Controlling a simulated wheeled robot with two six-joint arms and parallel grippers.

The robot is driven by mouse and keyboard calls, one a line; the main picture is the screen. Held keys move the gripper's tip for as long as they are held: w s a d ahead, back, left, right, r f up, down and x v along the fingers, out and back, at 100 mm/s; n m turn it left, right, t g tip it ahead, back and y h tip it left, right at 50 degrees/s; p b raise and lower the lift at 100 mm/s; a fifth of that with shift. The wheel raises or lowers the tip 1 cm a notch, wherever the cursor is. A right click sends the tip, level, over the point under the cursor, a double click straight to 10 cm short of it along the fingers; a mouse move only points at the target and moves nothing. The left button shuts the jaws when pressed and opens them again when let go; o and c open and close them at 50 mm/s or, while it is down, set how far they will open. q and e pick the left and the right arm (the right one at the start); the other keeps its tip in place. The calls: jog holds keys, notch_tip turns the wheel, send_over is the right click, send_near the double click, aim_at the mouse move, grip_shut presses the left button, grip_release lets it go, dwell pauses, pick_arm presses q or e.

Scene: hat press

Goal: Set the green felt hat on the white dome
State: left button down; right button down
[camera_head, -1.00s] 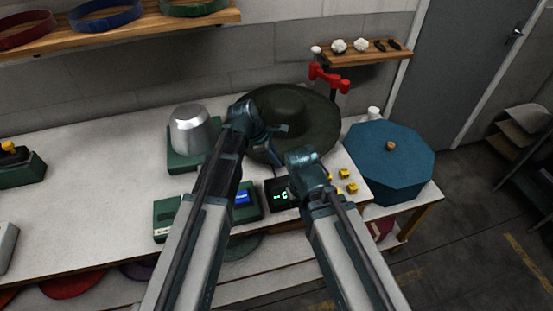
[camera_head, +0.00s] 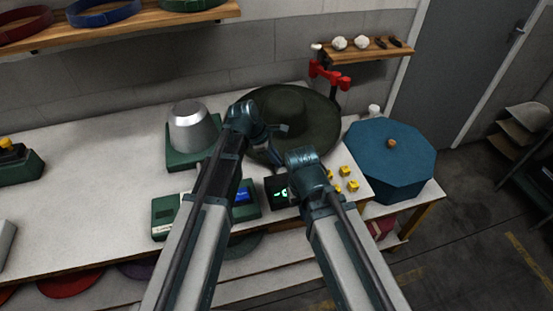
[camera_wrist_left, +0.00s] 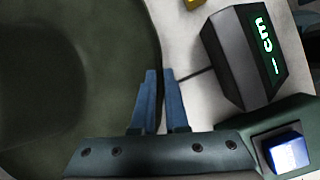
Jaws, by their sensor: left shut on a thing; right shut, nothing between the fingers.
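The dark green felt hat (camera_head: 288,105), with a round crown and wide brim, is at the back of the bench, crown up. My left gripper (camera_head: 284,128) is shut on the near edge of its brim. In the left wrist view the fingers (camera_wrist_left: 158,100) pinch the hat (camera_wrist_left: 105,45) at its brim edge. What is under the hat is hidden. I see no clearly white dome; a silvery, flat-topped dome (camera_head: 190,127) stands on a green base to the left. My right gripper (camera_head: 308,168) is close to the near side of the hat, its fingertips hidden behind its wrist.
Several yellow blocks (camera_head: 352,186) and a blue octagonal box (camera_head: 388,155) are to the right. A red clamp (camera_head: 328,75) rises behind. The bench's left middle is clear.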

pick_arm(q)
jog(key=shift+f, duration=0.15)
jog(key=c, duration=0.8)
grip_release()
jog(key=shift+c, duration=0.2)
jog(key=p+v, duration=1.2)
jog(key=v, duration=0.2)
jog(key=shift+p, duration=0.3)
